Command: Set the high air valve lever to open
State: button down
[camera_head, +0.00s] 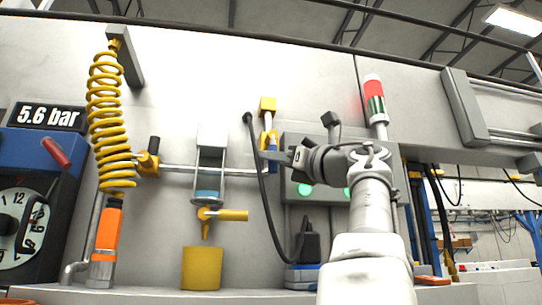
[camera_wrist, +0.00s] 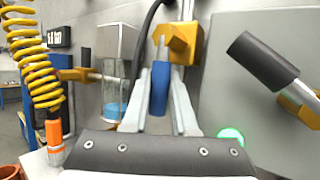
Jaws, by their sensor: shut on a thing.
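The high air valve is a yellow block (camera_head: 267,104) on a thin vertical pipe, high on the grey panel. Its lever has a blue handle (camera_head: 264,141) and points down from the block. In the wrist view the yellow body (camera_wrist: 183,43) is above and behind the blue handle (camera_wrist: 160,88), which stands between my two pale fingers. My gripper (camera_head: 275,155) reaches in from the right and is shut on the blue handle. In the wrist view my gripper (camera_wrist: 160,105) hides little of the handle.
A black cable (camera_head: 262,190) hangs just left of my gripper. A grey box (camera_head: 300,222) with green lights is behind my arm. A black-handled valve (camera_wrist: 262,60) is at right in the wrist view. A clear bowl (camera_head: 209,165) and yellow coil hose (camera_head: 106,110) are left.

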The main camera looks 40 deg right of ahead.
jog(key=shift+s+r, duration=0.1)
jog(key=shift+r, duration=0.1)
jog(key=c, duration=0.7)
grip_release()
jog(key=shift+f, duration=0.15)
jog(key=a+b+v, duration=0.1)
jog(key=b+v, duration=0.3)
jog(key=v, duration=1.3)
jog(key=shift+d, duration=0.5)
jog(key=shift+s, duration=0.15)
